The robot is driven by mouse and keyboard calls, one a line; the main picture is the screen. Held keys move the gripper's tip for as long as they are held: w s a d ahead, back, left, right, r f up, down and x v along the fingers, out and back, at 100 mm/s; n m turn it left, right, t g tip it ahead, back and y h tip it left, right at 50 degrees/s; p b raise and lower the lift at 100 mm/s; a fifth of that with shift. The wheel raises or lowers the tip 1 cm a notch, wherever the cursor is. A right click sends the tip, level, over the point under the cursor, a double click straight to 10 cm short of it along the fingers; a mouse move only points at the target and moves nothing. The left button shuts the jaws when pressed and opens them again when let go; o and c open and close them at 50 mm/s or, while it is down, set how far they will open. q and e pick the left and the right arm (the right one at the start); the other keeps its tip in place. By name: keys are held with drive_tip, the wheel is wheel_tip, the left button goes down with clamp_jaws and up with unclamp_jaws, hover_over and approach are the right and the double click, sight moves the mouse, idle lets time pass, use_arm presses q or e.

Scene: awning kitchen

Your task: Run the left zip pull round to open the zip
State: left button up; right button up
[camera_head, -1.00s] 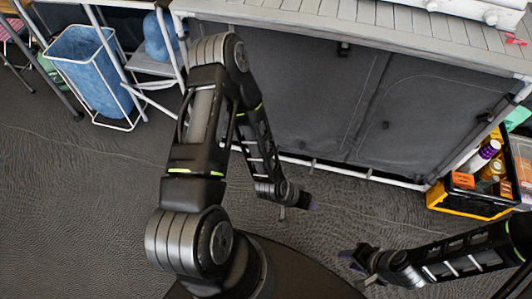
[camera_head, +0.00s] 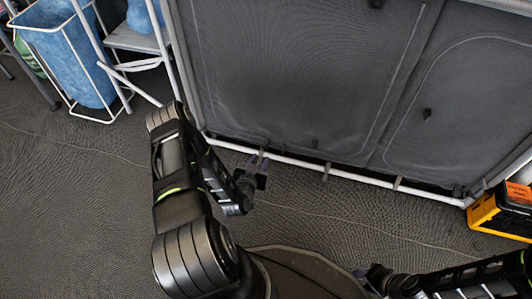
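A grey fabric cabinet front (camera_head: 290,75) with two zipped panels fills the upper middle of the head view. A small dark tab (camera_head: 314,143) is low on the left panel; I cannot tell for certain whether it is the left zip pull. Another dark pull (camera_head: 427,114) hangs on the right panel, inside its curved zip line. My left gripper (camera_head: 259,162) is by the cabinet's bottom rail, left of the low tab and apart from it.
A white bottom rail (camera_head: 350,176) with short feet runs along the cabinet. A yellow and black crate (camera_head: 500,215) stands at the right. A blue bag in a white frame (camera_head: 70,50) and a white-legged stand (camera_head: 130,65) are at the left. Bare floor lies before the cabinet.

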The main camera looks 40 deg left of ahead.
sight(267, 147)
use_arm(q)
drive_tip(key=b+x, duration=0.3)
drive_tip(key=x, duration=0.4)
drive_tip(key=shift+s+f+b, duration=0.1)
drive_tip(key=shift+b, duration=0.2)
drive_tip(key=shift+w+a, duration=0.1)
drive_tip(key=shift+w, duration=0.4)
clamp_jaws()
idle(0.9)
